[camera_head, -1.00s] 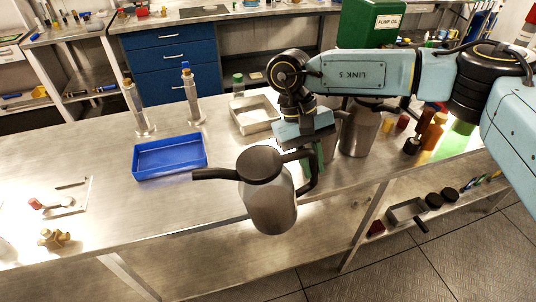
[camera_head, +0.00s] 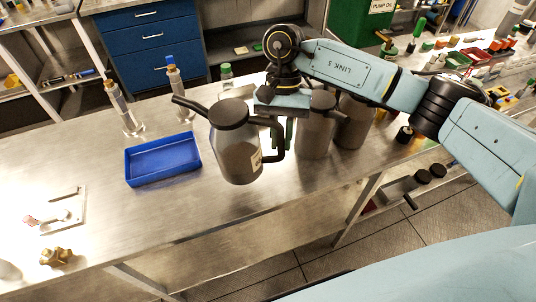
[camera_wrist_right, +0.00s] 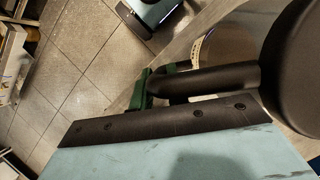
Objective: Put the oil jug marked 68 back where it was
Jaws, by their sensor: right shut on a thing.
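A steel oil jug (camera_head: 237,152) with a black lid, long black spout and black handle hangs upright in the head view, over the table's front part. Its pale label is seen edge-on, so I cannot read the number. My right gripper (camera_head: 283,130) is shut on its handle. In the right wrist view, the green fingers (camera_wrist_right: 150,88) are at the black handle (camera_wrist_right: 215,80), with the dark lid (camera_wrist_right: 298,75) at right. Two similar jugs, a nearer one (camera_head: 314,138) and a farther one (camera_head: 353,122), stand to the right on the table. My left gripper is out of view.
A blue tray (camera_head: 163,160) lies left of the held jug. Two upright cylinders stand behind it, one at left (camera_head: 122,108) and one at right (camera_head: 178,90). A brass fitting (camera_head: 56,257) is at the front left. Small bottles and a black-capped item (camera_head: 404,134) are right of the jugs.

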